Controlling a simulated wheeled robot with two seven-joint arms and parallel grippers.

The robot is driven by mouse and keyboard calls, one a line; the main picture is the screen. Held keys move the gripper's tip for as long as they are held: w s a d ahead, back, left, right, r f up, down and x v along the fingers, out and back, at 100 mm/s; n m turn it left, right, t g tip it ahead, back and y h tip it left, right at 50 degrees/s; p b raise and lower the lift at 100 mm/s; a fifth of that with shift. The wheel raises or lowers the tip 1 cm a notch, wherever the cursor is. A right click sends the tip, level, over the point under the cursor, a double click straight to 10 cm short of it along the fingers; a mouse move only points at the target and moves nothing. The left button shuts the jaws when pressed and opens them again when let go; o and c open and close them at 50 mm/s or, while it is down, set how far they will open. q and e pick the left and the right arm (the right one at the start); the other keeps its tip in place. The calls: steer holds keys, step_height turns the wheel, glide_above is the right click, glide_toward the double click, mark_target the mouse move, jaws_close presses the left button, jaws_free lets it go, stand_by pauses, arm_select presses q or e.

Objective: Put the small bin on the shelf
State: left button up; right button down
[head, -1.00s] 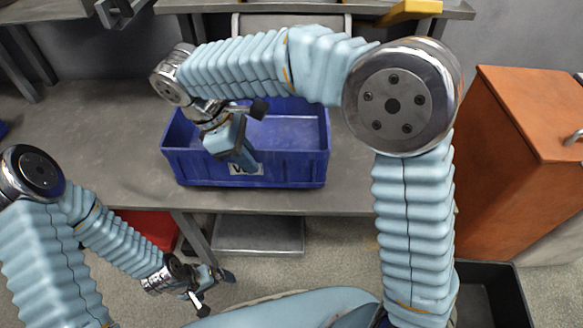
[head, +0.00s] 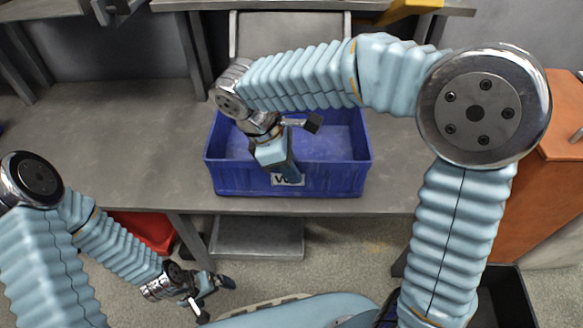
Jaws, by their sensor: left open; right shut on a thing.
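The blue bin (head: 345,181) sits upright over the grey table near its front edge, its open top facing up and a white label on its front wall. I cannot tell whether its base touches the table. My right gripper (head: 287,172) reaches down from above and is shut on the bin's front wall, by the label. The grip hides part of the wall and label. My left gripper (head: 215,298) is open and empty, low in front of the table and apart from the bin. A grey shelf (head: 200,5) crosses the top of the view, partly cut off.
The grey table (head: 110,135) is clear to the left of the bin. A yellow object (head: 412,9) lies at the upper shelf. An orange cabinet (head: 555,180) stands at the right. A red container (head: 150,230) and a grey platform (head: 257,238) are below the table.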

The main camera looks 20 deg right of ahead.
steer(key=shift+f, duration=0.1)
steer(key=c, duration=1.2)
jaws_free()
steer(key=p+v, duration=0.3)
steer(key=v, duration=0.9)
steer(key=shift+a, duration=0.1)
